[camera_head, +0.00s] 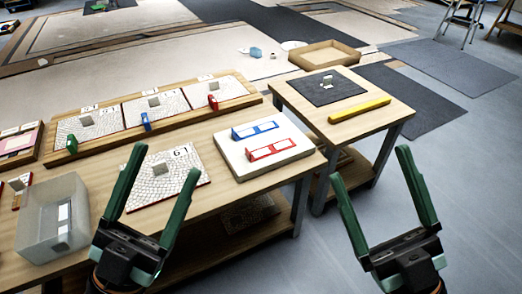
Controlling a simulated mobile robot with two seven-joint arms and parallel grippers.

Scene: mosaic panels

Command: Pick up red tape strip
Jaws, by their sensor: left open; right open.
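A red-outlined strip (271,149), which looks like the red tape strip, lies on a white board (240,165) on the long wooden table. A blue-outlined strip (255,129) lies beside it, on its far side. My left gripper (167,158) is open and empty, to the left of the white board, in front of a loose mosaic panel (165,175). My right gripper (370,162) is open and empty, to the right of the red strip, with floor behind it. Neither gripper touches the strip.
A translucent bin (40,235) stands at the table's left. A wooden rack (160,127) holds mosaic panels with red and blue clamps along the back. A side table (345,130) holds a dark mat (318,92) and a yellow bar (360,108). An open tray (323,55) is behind.

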